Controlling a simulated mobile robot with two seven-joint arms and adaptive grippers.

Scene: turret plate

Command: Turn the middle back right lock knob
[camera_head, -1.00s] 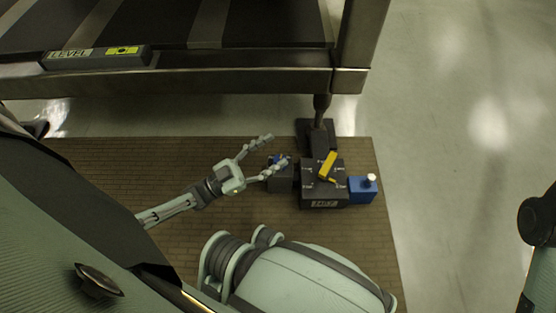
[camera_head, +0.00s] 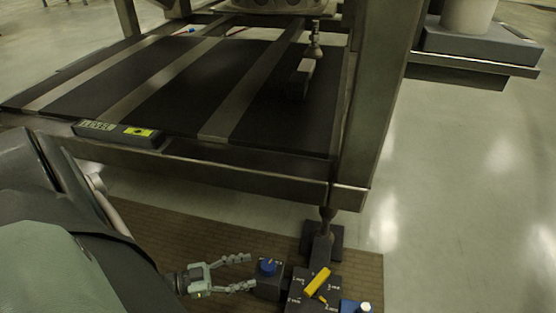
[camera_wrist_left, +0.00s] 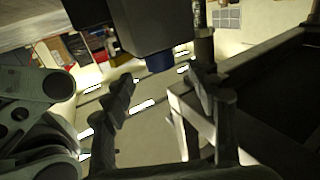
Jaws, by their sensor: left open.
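A small dark box (camera_head: 268,286) with a round blue knob (camera_head: 267,268) on top stands left of a larger dark box (camera_head: 300,300) carrying a yellow lever (camera_head: 316,282). A blue block (camera_head: 349,306) with a white knob (camera_head: 365,307) is at its right. I cannot tell which part is the middle back right lock knob. My left gripper (camera_head: 253,272) is open and empty, its fingers pointing right at the small box. In the left wrist view, the blue knob (camera_wrist_left: 159,62) lies just beyond the open fingers (camera_wrist_left: 160,84). My right gripper is out of view.
The boxes lie on a brown mat (camera_head: 150,222) beside a metal table leg (camera_head: 327,222). The dark table (camera_head: 200,163) overhangs behind, with a level (camera_head: 117,133) on its edge. The pale floor (camera_head: 450,215) on the right is clear.

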